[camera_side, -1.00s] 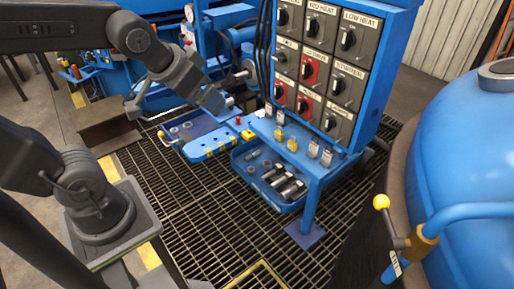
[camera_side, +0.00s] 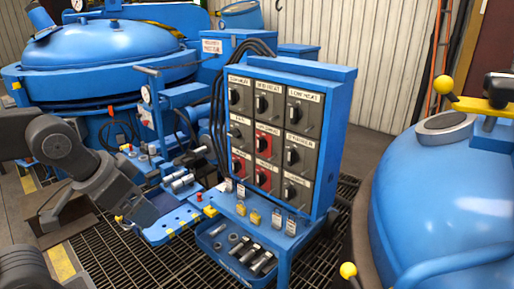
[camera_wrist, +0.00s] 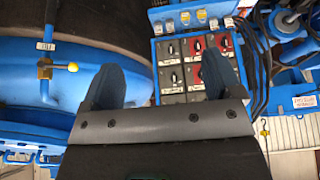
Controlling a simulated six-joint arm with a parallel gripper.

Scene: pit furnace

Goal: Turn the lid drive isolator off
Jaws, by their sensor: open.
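The switch panel (camera_side: 318,170) is a blue-framed board of grey and red rotary switches. The red switch in its centre (camera_side: 263,145) has a label that seems to read lid drive; its knob angle is too small to tell. Two more red switches are in the bottom row. My gripper (camera_side: 138,210) is left of the panel and apart from it, over the blue bench. In the wrist view my gripper (camera_wrist: 162,72) is open and empty. The panel (camera_wrist: 172,73) appears upside down there, beyond the fingers, and the right finger hides part of it.
Several padlocks and tags (camera_side: 254,217) hang below the switches. A blue tray (camera_side: 222,254) of metal parts sits under them. A large blue vessel (camera_side: 440,200) stands at right, with yellow-knobbed levers. Black cables (camera_side: 216,95) run down the panel's left side.

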